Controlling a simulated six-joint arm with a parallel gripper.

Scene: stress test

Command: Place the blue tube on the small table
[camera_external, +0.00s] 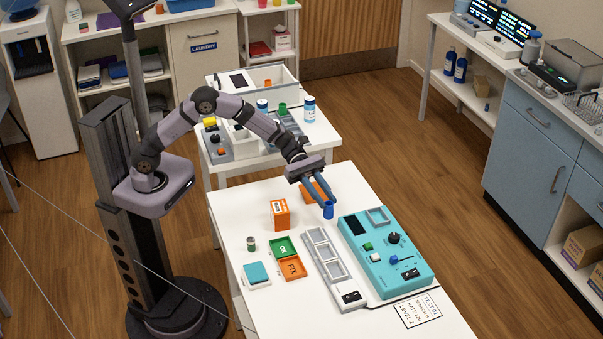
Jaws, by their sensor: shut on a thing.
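My gripper (325,200) points down over the back part of the front white table (235,235). Its fingers are shut on a small blue tube (328,211), which shows just below the fingertips. The tube looks about upright; whether its bottom touches the tabletop is hard to tell. The smaller white table (328,138) stands behind the front table, under and beyond my arm. It carries several things, including white-and-blue bottles and grey trays.
An orange block (311,193) lies close behind the gripper and an orange box (280,214) to its left. A teal control panel (405,278) and a grey tray strip (318,241) are in front. Green (283,247) and orange (292,269) trays lie left. The front table's back-left corner is clear.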

